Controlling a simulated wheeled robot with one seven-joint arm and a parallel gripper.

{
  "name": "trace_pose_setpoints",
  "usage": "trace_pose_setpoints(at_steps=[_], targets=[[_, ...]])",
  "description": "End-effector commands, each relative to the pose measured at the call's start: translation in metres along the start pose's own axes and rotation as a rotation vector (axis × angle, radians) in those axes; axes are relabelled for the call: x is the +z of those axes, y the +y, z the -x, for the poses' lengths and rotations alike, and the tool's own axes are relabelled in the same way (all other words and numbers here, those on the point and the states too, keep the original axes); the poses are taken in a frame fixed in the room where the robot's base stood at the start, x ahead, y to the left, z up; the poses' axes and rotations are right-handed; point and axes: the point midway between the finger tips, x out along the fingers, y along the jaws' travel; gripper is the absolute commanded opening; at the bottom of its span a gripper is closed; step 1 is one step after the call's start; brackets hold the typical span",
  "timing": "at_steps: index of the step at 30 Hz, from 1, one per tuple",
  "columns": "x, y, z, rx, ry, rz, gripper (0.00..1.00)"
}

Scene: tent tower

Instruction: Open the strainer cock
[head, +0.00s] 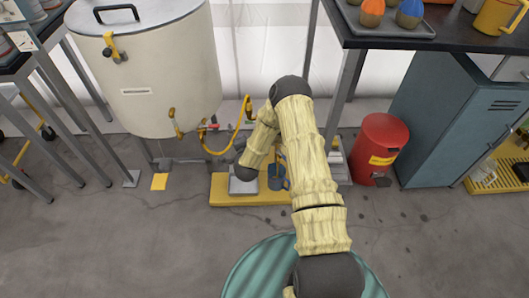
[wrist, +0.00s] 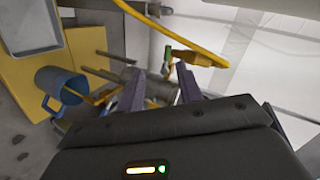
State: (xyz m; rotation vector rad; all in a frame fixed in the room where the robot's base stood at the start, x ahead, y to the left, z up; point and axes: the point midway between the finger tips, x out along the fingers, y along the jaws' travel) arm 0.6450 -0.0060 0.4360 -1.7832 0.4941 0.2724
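My gripper (wrist: 160,78) shows in the wrist view with its two dark fingers apart and nothing clearly held between them. Grey pipework (wrist: 125,74) lies just beyond the left fingertip. A yellow hose fitting with a small green-tipped part (wrist: 168,56) is just beyond the right fingertip. I cannot tell which of these parts is the strainer cock, or whether a finger touches one. In the head view the yellow hose (head: 238,128) runs from fittings low on the white tank (head: 150,75). My arm hides the gripper and the parts behind it there.
A blue mug (head: 277,184) and a grey box (head: 243,186) are on a low yellow platform (head: 222,200); the mug also shows in the wrist view (wrist: 60,88). A red bin (head: 377,150) and a blue-grey cabinet (head: 440,115) stand at right. The front floor is mostly clear.

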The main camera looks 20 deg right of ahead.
Motion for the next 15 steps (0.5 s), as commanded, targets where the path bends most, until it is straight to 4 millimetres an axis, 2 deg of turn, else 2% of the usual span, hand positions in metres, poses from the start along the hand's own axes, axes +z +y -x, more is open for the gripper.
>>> trace_pose_setpoints(at_steps=[1,6,11,15], targets=[[0.001,-0.018,0.006,0.006,-0.043,0.065,0.36],[0.004,-0.056,0.035,0.060,-0.183,0.286,0.36],[0.000,-0.083,0.071,0.114,-0.296,0.495,0.36],[-0.009,-0.099,0.111,0.167,-0.386,0.670,0.36]])
